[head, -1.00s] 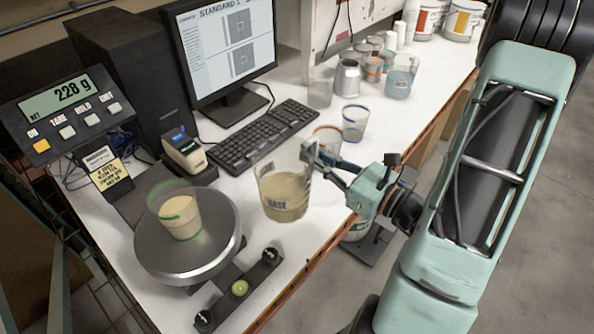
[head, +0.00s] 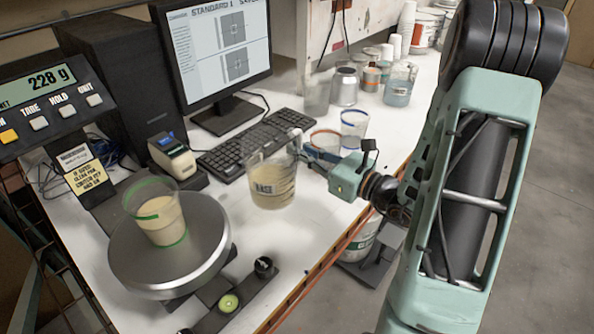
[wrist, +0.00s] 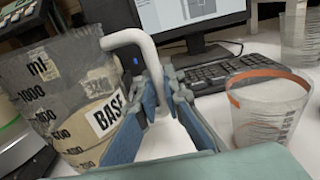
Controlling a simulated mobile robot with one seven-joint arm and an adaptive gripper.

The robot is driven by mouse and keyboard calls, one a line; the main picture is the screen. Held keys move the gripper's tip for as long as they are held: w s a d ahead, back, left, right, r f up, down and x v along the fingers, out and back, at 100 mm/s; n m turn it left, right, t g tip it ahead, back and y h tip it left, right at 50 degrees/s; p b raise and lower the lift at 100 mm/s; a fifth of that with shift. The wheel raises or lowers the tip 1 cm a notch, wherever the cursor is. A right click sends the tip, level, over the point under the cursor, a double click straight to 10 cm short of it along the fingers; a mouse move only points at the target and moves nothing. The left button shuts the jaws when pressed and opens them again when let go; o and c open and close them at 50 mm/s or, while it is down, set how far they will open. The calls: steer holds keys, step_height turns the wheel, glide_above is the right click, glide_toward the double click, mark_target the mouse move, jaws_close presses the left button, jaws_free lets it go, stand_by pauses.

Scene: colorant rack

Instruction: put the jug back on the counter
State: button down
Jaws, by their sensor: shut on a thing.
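The jug (head: 271,182) is a clear beaker with a "BASE" label, partly filled with cream liquid. In the head view it is upright near the middle of the counter (head: 285,240), right of the scale; I cannot tell whether its base touches the counter. In the wrist view the jug (wrist: 62,100) is at the left, with graduations and a white handle (wrist: 142,55). My gripper (wrist: 157,100) is shut on that handle.
A scale (head: 170,250) holds a cup (head: 157,215) of cream liquid; its display (head: 42,82) reads 228 g. A keyboard (head: 250,145) lies behind the jug. An orange-rimmed cup (wrist: 268,108) and a blue-rimmed cup (head: 354,128) stand close behind my gripper.

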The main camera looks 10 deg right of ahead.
steer(key=shift+w+f+b, duration=0.4)
steer(key=shift+f+b, duration=0.2)
steer(key=shift+f, duration=0.35)
steer(key=shift+w+f+b, duration=0.4)
steer(key=shift+f+b, duration=0.2)
steer(key=shift+f, duration=0.35)
steer(key=shift+w+f+b, duration=0.4)
steer(key=shift+f+b, duration=0.2)
steer(key=shift+f, duration=0.35)
steer(key=shift+f, duration=0.1)
steer(key=shift+f, duration=0.15)
steer(key=c, duration=2)
jaws_free()
steer(key=shift+c, duration=0.2)
steer(key=shift+r, duration=0.2)
steer(key=v, duration=1.2)
steer(key=shift+s+b, duration=0.1)
steer(key=shift+b, duration=0.3)
